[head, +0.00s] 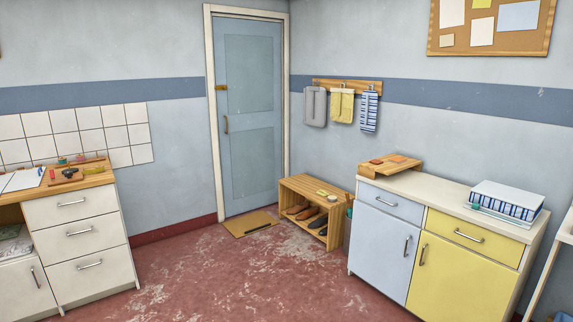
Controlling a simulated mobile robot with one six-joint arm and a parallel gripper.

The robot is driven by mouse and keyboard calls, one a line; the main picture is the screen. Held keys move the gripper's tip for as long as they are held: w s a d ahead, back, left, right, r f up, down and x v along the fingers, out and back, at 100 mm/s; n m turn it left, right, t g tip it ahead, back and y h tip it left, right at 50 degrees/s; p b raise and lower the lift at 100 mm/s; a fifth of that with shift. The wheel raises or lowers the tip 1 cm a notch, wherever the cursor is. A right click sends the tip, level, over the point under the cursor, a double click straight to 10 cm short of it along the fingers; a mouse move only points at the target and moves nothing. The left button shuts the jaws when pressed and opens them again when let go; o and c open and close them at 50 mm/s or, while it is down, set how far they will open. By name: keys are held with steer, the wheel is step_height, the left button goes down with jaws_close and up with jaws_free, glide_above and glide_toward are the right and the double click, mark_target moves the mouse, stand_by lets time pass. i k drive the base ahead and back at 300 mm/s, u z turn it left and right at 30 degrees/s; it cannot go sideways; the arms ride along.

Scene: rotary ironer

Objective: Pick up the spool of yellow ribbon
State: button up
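I cannot make out a spool of yellow ribbon for certain in the head view. A small yellowish item (326,193) lies on top of the wooden shoe bench (297,186) beside the door, too small to identify. Several small coloured items, among them a red and dark one (67,174), lie on the left counter (97,180), also too small to name surely. My gripper is not in view.
A white drawer unit (80,244) stands at left. At right, a cabinet with a blue door (381,240) and a yellow door (455,276) carries a wooden board (372,169) and folded striped cloth (506,200). A doormat (249,223) lies by the closed door (250,110). The middle floor is clear.

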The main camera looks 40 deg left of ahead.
mark_target(99, 168)
steer(key=u, duration=2.55)
steer(key=i, duration=3.2)
steer(key=z, duration=0.1)
